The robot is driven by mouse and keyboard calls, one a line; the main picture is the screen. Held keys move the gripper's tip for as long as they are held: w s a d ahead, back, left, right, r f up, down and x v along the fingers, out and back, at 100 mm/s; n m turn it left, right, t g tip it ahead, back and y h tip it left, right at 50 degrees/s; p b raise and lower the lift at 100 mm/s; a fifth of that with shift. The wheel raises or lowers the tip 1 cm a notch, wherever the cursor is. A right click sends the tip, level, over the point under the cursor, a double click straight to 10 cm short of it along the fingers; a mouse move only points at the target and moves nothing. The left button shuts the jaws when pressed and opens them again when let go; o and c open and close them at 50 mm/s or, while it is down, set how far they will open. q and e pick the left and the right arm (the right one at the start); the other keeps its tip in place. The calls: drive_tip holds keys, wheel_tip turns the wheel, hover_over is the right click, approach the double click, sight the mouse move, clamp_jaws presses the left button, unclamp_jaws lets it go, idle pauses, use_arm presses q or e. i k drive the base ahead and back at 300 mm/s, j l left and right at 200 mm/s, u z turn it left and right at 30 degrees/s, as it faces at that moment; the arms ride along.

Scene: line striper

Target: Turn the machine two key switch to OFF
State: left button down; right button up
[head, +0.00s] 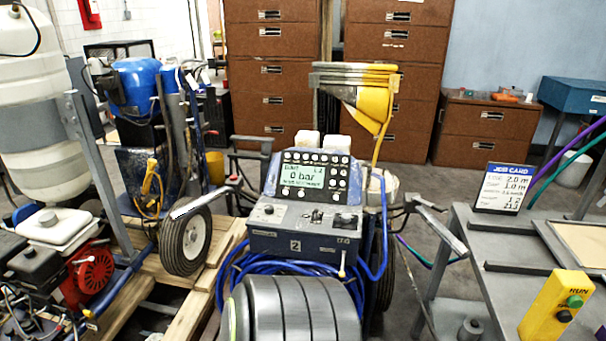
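Machine two (262,243) stands in the middle of the head view, with a "2" on its grey-blue front. Its upper panel has a lit display (302,175) reading "0 bar" and several round buttons. On the sloped panel below, a round dark switch (268,210) sits at the left, a small lever-like control (316,215) in the middle and a dark control (345,220) at the right. Which of them is the key switch, and its position, are too small to tell. Neither of my grippers is in view.
Black ribbed rolls (295,310) and blue hose (232,272) are in front of the machine. Handles (440,230) stick out at its sides. A grey table (490,235) at the right carries a job card (502,188) and a yellow button box (556,310). Another machine (150,180) stands on the left.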

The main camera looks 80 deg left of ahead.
sight(346, 218)
drive_tip(key=i+j+u, duration=0.1)
drive_tip(key=i, duration=0.8)
drive_tip(key=u, duration=2.75)
drive_tip(key=i+j+z, duration=0.2)
drive_tip(key=j, duration=0.15)
drive_tip(key=j+z, duration=0.15)
drive_tip(key=j, duration=0.15)
drive_tip(key=i+j+z, duration=0.2)
drive_tip(key=j, duration=0.2)
drive_tip(key=k+l, duration=0.05)
drive_tip(key=k, duration=0.05)
